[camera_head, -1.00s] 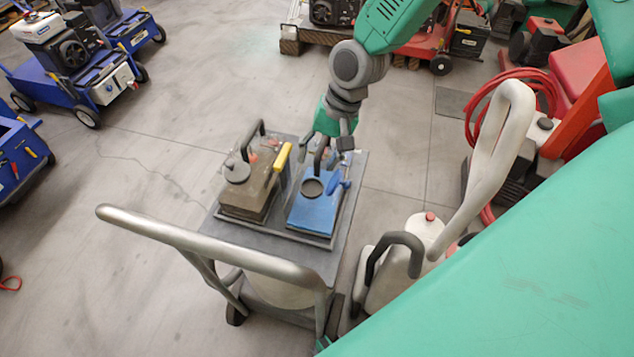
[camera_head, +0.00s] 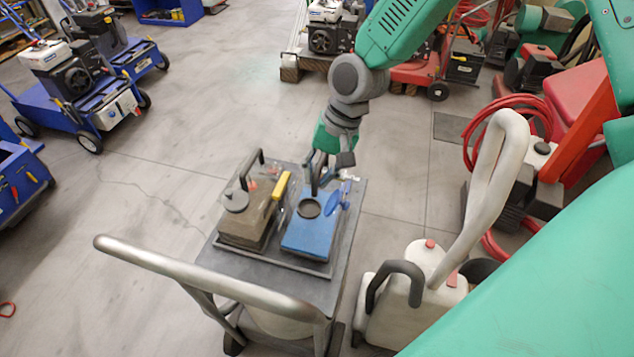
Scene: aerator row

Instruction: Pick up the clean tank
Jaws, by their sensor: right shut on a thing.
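A blue tank (camera_head: 307,236) with a dark round opening and an open blue cap stands on the grey trolley, over the right part of its tray. A brown tank (camera_head: 244,224) with a grey lid, a dark handle and a yellow part stands close on its left. My right gripper (camera_head: 322,174) reaches down from above and is shut on the blue tank's dark handle at its far end. The gripper partly hides that handle. I cannot tell whether the blue tank's base is clear of the tray. My left gripper is not in view.
The trolley's grey push bar (camera_head: 205,258) curves across the near side. A white canister (camera_head: 395,305) with a dark handle stands on the floor at the right. Red machines with coiled hose (camera_head: 510,120) are beyond it. Open floor lies left of the trolley and behind it.

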